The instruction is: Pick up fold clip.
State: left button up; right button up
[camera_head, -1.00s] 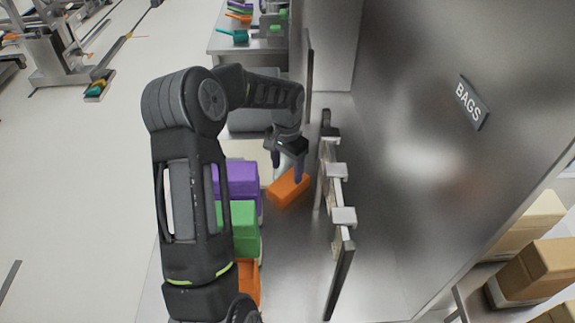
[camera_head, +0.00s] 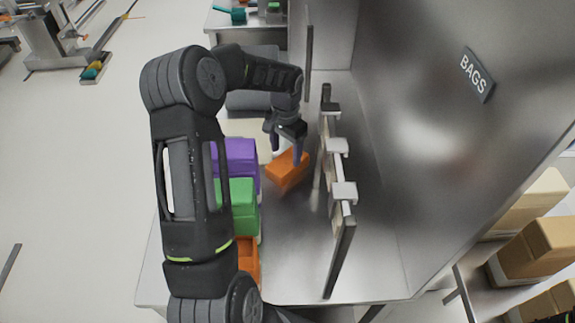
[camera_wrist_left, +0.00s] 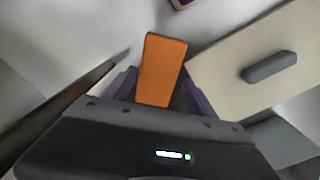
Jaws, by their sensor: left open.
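An orange block (camera_head: 287,172) lies on the metal bench, left of the row of upright plates; nothing else sits between my fingers. I cannot make out any clip shape on it. My left gripper (camera_head: 287,155) is open and points down at the block, with its purple fingers at the block's far end. My right gripper is not in view.
Purple (camera_head: 240,160), green (camera_head: 243,200) and orange (camera_head: 247,260) bins stand left of the block, partly behind my left arm. Upright plates with pale clamps (camera_head: 338,146) stand close on the right. A BAGS sign (camera_head: 478,75) hangs on the metal wall.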

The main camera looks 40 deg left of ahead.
pick_arm(q)
notch_tip(320, 180, down, 5)
jog(key=b, duration=0.3)
jog(key=shift+f, duration=0.15)
jog(key=shift+d, duration=0.1)
jog(key=shift+c, duration=0.3)
jog(key=c, duration=1)
jog(key=shift+o, duration=0.2)
notch_tip(320, 180, up, 12)
jog(key=p, duration=0.7)
notch_tip(320, 180, up, 6)
send_over(287, 161)
